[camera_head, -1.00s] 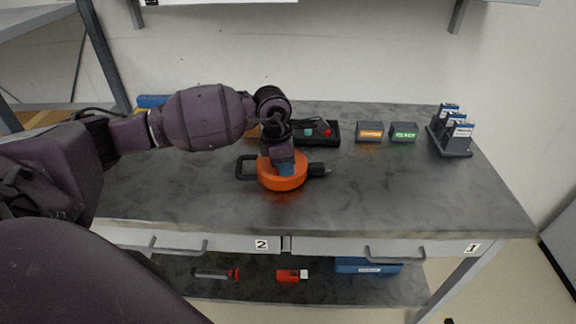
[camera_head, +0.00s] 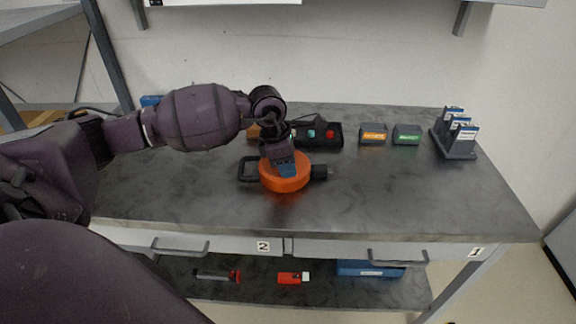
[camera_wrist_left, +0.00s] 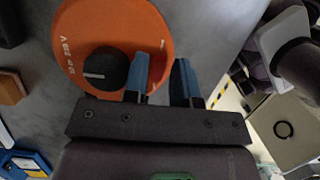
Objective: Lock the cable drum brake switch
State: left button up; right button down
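The orange cable drum (camera_head: 285,184) lies flat on the grey bench, with a black handle (camera_head: 248,170) on its left and a black stub (camera_head: 320,172) on its right. My left gripper (camera_head: 286,172) is over the drum. Its blue fingers (camera_wrist_left: 164,72) are apart with nothing between them. One finger is right beside the knob; I cannot tell whether it touches. My right gripper is not in view.
Behind the drum is a black box with green and red buttons (camera_head: 334,135). An orange-labelled box (camera_head: 373,136), a green-labelled box (camera_head: 406,135) and a rack (camera_head: 458,147) stand to its right. The bench's front right (camera_head: 420,200) is clear. Tools lie on the lower shelf.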

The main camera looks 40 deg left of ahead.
aim_at(277, 176)
pick_arm(q)
jog(key=v, duration=1)
dwell(0.3)
